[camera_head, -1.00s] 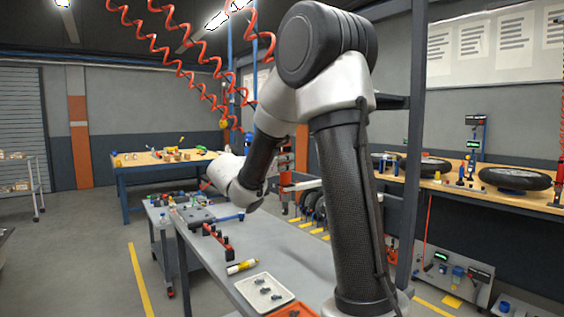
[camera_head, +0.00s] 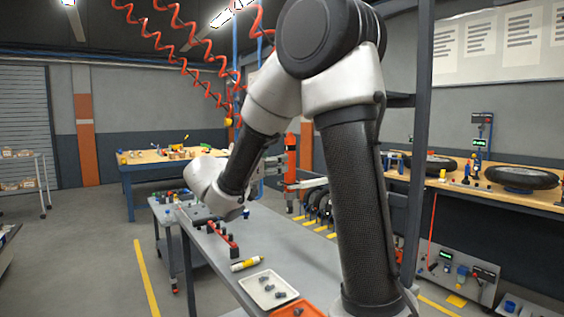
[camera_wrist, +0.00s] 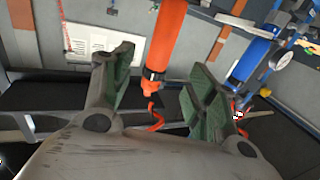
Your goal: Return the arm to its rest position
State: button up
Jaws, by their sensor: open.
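My gripper (camera_wrist: 160,98) shows in the wrist view with its two green-padded fingers spread wide apart. Nothing is held between them. An orange cylinder (camera_wrist: 167,40) appears between the fingers in that view, beyond them; I cannot tell how far off it is. In the head view my arm rises over the grey table and bends down to the left. Its wrist is above the far part of the table, and the fingers are hidden behind my arm there.
The grey table (camera_head: 305,243) carries a white tray (camera_head: 247,293) with dark parts, a yellow-and-white tube (camera_head: 246,264), a red rack (camera_head: 222,238) and an orange tray (camera_head: 318,308). A wooden bench (camera_head: 150,162) stands behind. Red coiled hoses (camera_head: 205,58) hang overhead.

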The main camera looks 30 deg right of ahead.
jog(key=v, duration=0.4)
dwell(0.3)
